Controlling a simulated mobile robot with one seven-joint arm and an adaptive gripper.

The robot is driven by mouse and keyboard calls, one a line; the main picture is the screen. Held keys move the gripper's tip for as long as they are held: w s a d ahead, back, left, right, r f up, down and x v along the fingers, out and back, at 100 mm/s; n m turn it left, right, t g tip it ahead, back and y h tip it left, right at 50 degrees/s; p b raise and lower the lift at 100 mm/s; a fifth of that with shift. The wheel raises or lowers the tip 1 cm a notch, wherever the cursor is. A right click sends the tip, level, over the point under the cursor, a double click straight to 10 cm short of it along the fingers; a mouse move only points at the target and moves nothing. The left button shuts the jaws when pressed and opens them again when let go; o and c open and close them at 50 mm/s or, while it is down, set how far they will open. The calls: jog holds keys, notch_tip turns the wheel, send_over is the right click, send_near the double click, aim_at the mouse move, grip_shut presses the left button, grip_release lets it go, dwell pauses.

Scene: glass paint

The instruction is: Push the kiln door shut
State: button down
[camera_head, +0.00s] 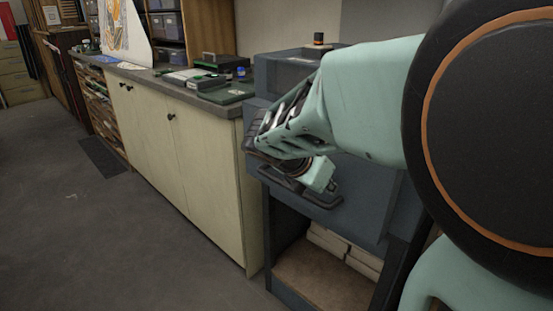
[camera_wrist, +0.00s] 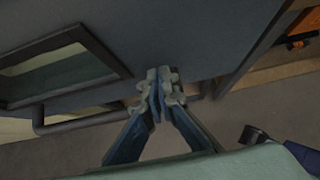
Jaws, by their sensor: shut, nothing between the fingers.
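The kiln (camera_head: 284,75) is a blue-grey cabinet at the centre right of the head view, largely hidden by my arm. Its door (camera_head: 368,205) is a blue-grey panel above an open lower bay. In the wrist view the door (camera_wrist: 190,35) fills the upper part, with a dark-framed window (camera_wrist: 65,72) and a bar handle (camera_wrist: 75,119). My gripper (camera_wrist: 160,88) is shut and empty, its fingertips over the door's lower edge, right of the handle. I cannot tell whether they touch it. The door's gap to the kiln is hidden.
A cream cupboard (camera_head: 185,150) with a grey worktop stands left of the kiln, with tools and books on top. The lower bay holds pale blocks (camera_head: 345,250). The grey floor (camera_head: 90,235) at left is clear, apart from a dark mat (camera_head: 103,156).

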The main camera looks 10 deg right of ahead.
aim_at(338, 173)
jog(key=shift+w+d, duration=0.15)
jog(key=shift+d, duration=0.15)
jog(key=w+d+p, duration=0.1)
jog(key=d, duration=0.1)
jog(key=w+d, duration=0.1)
jog(key=shift+w+d+r+p, duration=0.1)
jog(key=shift+w+d+p, duration=0.3)
jog(key=shift+r, duration=0.1)
